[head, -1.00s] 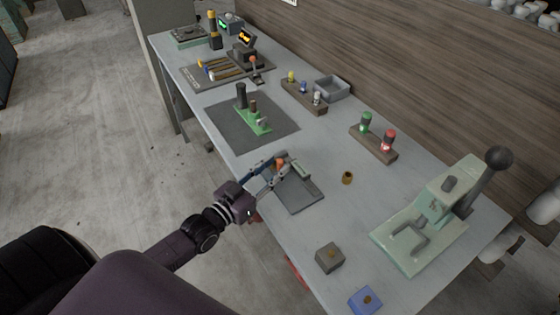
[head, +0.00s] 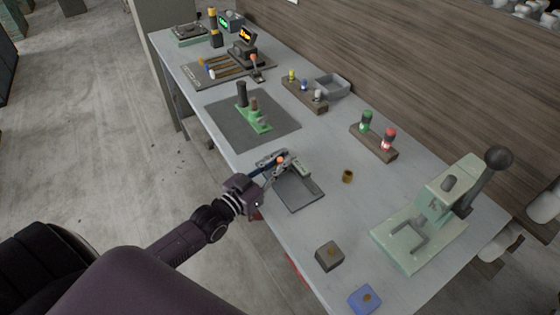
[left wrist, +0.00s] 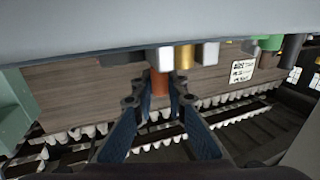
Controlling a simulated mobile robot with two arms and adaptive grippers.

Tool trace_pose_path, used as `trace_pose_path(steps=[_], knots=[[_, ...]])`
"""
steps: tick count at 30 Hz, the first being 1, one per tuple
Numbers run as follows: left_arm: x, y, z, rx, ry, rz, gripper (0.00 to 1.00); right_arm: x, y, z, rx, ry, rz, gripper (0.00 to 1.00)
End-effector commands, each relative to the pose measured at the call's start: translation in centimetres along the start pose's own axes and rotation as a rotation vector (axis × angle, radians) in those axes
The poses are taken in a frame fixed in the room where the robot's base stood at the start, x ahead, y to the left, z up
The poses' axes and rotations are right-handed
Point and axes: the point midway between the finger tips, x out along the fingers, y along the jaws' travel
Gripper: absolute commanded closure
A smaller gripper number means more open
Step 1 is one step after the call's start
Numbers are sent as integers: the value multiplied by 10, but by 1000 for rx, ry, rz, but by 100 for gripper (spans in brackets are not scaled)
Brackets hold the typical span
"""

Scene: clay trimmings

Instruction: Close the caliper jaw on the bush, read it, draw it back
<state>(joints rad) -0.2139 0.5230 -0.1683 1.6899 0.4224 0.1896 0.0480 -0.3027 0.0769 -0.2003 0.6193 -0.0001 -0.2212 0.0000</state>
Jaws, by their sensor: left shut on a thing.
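The caliper is a dark flat plate (head: 292,194) with a pale grey-green block (head: 301,169) at its far right edge. It lies near the table's front edge. My left gripper (head: 276,166) is shut on an orange knob (head: 281,160) at the caliper's far side. In the left wrist view the orange knob (left wrist: 160,84) stands between the blue fingers (left wrist: 158,103). A small brass bush (head: 347,176) stands on the table to the right of the caliper, apart from it. The fingers hide part of the caliper, and I cannot tell what lies between its jaws.
A green press (head: 433,215) with a black-knobbed lever stands at the right. A grey block (head: 329,256) and a blue block (head: 364,299) lie near the front. A dark mat (head: 283,128) with a green stand is behind the caliper. A wooden rack (head: 373,142) holds green and red bottles.

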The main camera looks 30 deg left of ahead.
Motion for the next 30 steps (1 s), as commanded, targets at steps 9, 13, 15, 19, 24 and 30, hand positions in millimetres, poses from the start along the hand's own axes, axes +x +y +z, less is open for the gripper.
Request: trace_pose_path(steps=[9, 13, 15, 19, 24, 30], knots=[[-2, 7, -2, -2, -1, 0, 100, -6, 1, -1, 0, 0, 1, 60], [-7, 22, -2, -3, -1, 0, 100, -15, 2, -2, -1, 1, 2, 60], [-8, 26, -1, -1, 0, 0, 100, -16, 3, -2, -1, 2, 3, 60], [-8, 25, 0, 1, 0, 0, 100, -14, 4, -2, -2, 2, 5, 60], [-8, 25, 0, 1, 0, 0, 80, -14, 6, -3, -2, 3, 6, 60], [-8, 25, 0, 1, 0, 0, 70, -14, 6, -4, -2, 4, 6, 60]])
